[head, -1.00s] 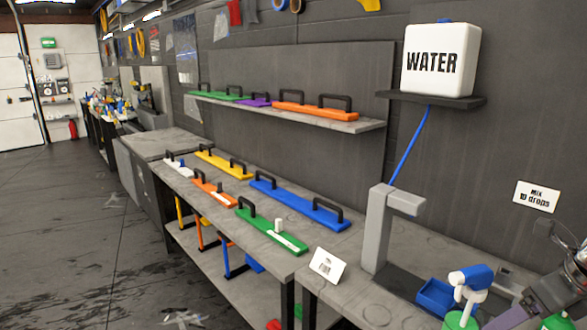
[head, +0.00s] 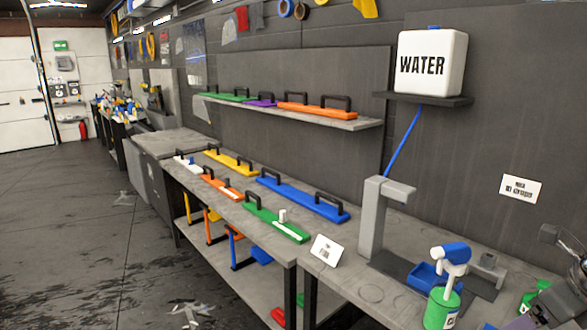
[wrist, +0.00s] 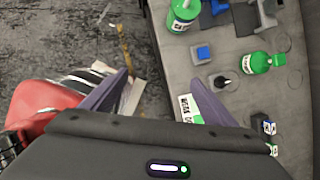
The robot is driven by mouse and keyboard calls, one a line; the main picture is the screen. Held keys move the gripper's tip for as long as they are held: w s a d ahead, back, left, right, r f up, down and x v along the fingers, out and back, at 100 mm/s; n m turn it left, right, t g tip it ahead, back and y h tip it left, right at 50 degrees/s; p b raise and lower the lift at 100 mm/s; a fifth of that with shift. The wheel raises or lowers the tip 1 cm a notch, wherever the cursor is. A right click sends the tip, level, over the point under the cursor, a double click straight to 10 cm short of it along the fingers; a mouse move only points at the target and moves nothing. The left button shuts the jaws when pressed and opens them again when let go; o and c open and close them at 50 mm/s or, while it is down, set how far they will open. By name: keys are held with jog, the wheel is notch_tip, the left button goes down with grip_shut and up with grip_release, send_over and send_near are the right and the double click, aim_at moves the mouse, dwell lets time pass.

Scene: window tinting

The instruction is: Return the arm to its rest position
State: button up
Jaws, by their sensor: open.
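My gripper (wrist: 160,78) is open in the wrist view. Its two dark purple fingers stand apart, with floor and the bench edge between them and nothing held. A green item with a white label (wrist: 187,107) shows beside the right finger, partly hidden by it.
A green spray bottle with a blue and white trigger (head: 447,285) stands on the bench near my arm, by a blue tray (head: 428,275) and a grey dispenser stand (head: 374,225). The floor (head: 80,230) at left is mostly open.

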jog(key=s+a+f+n, duration=0.1)
jog(key=s+a+n, duration=0.1)
jog(key=a+n, duration=1.2)
jog(key=s+a+f+n+t+h, duration=0.1)
jog(key=s+a+f+n, duration=0.1)
jog(key=a+n, duration=1.2)
jog(key=shift+s+f+n, duration=0.15)
jog(key=shift+f+n, duration=0.15)
jog(key=shift+n, duration=2.1)
